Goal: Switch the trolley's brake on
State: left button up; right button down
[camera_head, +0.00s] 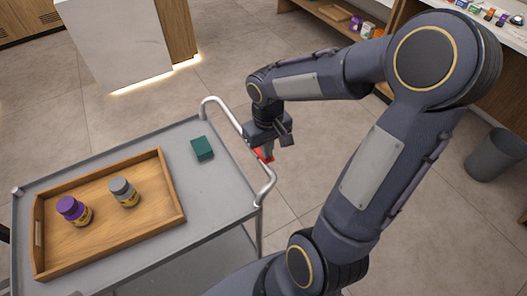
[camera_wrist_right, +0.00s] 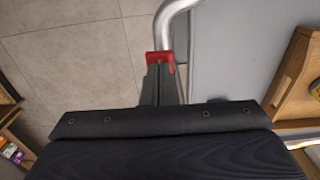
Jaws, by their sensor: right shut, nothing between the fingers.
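The grey trolley (camera_head: 222,188) stands at the left of the head view, with a curved metal handle rail (camera_head: 222,104) at its right end. A small red brake lever (camera_head: 265,156) shows by the handle, partly hidden by my right gripper (camera_head: 267,149). In the right wrist view the red lever (camera_wrist_right: 159,57) is just beyond the fingertips of my right gripper (camera_wrist_right: 160,72), beside the rail (camera_wrist_right: 172,20). The fingers are shut with nothing between them. I cannot tell if they touch the lever. My left gripper is not in view.
A wooden tray (camera_head: 176,190) on the trolley holds a purple-capped bottle (camera_head: 73,210) and a grey-capped bottle (camera_head: 124,191). A dark green box (camera_head: 202,148) lies near the handle. A grey bin (camera_head: 496,155) stands at the right. Floor beyond the handle is clear.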

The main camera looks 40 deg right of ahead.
jog(key=shift+f+b, duration=0.5)
jog(key=shift+f, duration=0.15)
notch_tip(320, 180, up, 7)
jog(key=p, duration=0.6)
jog(key=shift+r, duration=0.15)
dwell(0.6)
jog(key=s+a+r+t+y, duration=0.3)
jog(key=s+a+r+t, duration=0.2)
jog(key=s+a+r, duration=0.2)
jog(key=s+a, duration=0.2)
jog(key=s, duration=0.2)
jog(key=shift+s+t+y, duration=0.3)
jog(key=shift+s+y, duration=0.1)
